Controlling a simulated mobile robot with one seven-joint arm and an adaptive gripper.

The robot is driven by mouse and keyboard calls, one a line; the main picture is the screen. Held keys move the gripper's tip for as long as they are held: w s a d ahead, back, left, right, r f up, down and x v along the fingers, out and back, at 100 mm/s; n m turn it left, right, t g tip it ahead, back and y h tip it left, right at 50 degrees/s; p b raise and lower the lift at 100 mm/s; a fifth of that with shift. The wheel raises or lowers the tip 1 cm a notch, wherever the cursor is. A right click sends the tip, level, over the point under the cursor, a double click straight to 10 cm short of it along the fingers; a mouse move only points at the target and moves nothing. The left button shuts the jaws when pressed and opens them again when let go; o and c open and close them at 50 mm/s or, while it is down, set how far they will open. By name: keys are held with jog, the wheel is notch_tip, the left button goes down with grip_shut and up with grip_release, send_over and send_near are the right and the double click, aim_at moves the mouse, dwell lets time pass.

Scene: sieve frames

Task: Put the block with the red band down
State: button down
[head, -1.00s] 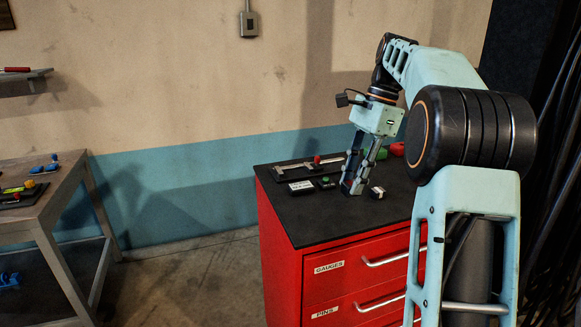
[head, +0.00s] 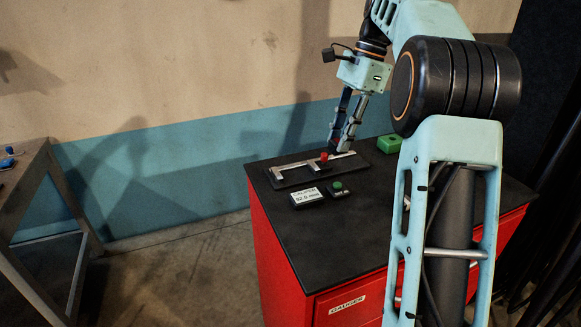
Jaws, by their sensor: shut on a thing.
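My gripper (head: 338,148) points down over the far part of the black top of the red cabinet (head: 395,225), just right of the red knob of a large caliper (head: 292,168). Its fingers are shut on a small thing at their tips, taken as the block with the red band. The block is too small and too hidden between the fingers for me to make out its band. I cannot tell whether it touches the caliper or the surface below.
A display (head: 307,197) reads about 52.5 mm, beside a small box with a green button (head: 338,187). A green block (head: 389,144) stands at the back right. My arm hides the cabinet's right part. The black top's front is clear. A workbench (head: 35,185) stands left.

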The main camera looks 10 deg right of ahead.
jog(key=w+a+f+p, duration=0.1)
jog(key=w+a+f, duration=0.3)
jog(key=w+a+f+p, duration=0.1)
jog(key=w+a+f, duration=0.3)
jog(key=shift+w+a+f, duration=0.1)
jog(key=shift+w+a, duration=0.25)
jog(key=shift+w, duration=0.05)
jog(key=shift+w+a+f, duration=0.35)
jog(key=shift+a+f, duration=0.05)
jog(key=shift+f, duration=1.85)
jog(key=shift+f, duration=0.2)
jog(key=c, duration=1.7)
grip_release()
jog(key=shift+o, duration=0.2)
jog(key=p+v, duration=0.2)
jog(key=v, duration=1)
jog(key=shift+r+p, duration=0.2)
jog(key=shift+p, duration=0.1)
